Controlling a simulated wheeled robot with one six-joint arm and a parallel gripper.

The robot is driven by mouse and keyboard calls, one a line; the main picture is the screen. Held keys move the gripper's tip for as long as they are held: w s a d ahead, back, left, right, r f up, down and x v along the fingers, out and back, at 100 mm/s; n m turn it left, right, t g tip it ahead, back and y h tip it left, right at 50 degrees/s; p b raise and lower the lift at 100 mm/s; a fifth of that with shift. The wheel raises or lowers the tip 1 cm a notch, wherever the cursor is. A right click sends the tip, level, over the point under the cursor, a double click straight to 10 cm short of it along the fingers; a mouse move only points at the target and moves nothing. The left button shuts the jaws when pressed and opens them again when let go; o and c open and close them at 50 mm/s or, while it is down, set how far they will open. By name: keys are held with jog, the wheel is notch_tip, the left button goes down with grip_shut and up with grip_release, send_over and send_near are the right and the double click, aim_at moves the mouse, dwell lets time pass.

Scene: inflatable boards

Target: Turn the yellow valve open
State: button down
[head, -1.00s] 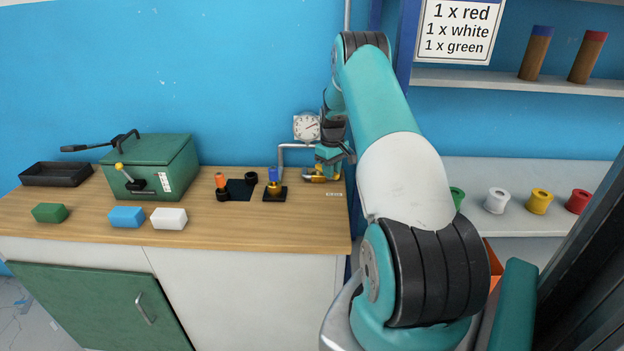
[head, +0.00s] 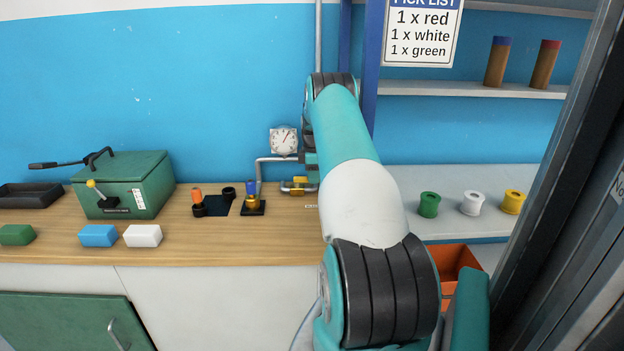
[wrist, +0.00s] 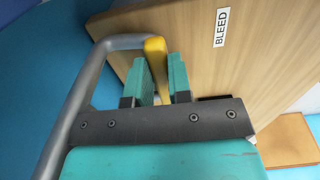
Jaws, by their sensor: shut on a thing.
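The yellow valve (head: 298,186) sits on the grey pipe (head: 275,160) at the right end of the wooden counter, partly behind my arm in the head view. In the wrist view its yellow lever (wrist: 155,50) lies between the two teal fingers of my gripper (wrist: 161,68). My gripper is shut on the lever. The lever's lower part is hidden between the fingers. My gripper is largely hidden by my arm in the head view.
A white dial gauge (head: 284,141) hangs above the pipe. A BLEED label (wrist: 221,28) lies on the counter near the lever. A brass fitting with a blue top (head: 252,200) stands left of the valve. A green box (head: 130,188) is further left.

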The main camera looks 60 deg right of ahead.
jog(key=shift+w+d+n, duration=0.1)
jog(key=shift+d+n, duration=0.05)
jog(key=shift+n, duration=0.15)
jog(key=c, duration=1)
grip_release()
jog(key=shift+c, duration=0.2)
notch_tip(320, 180, up, 12)
jog(key=b, duration=0.2)
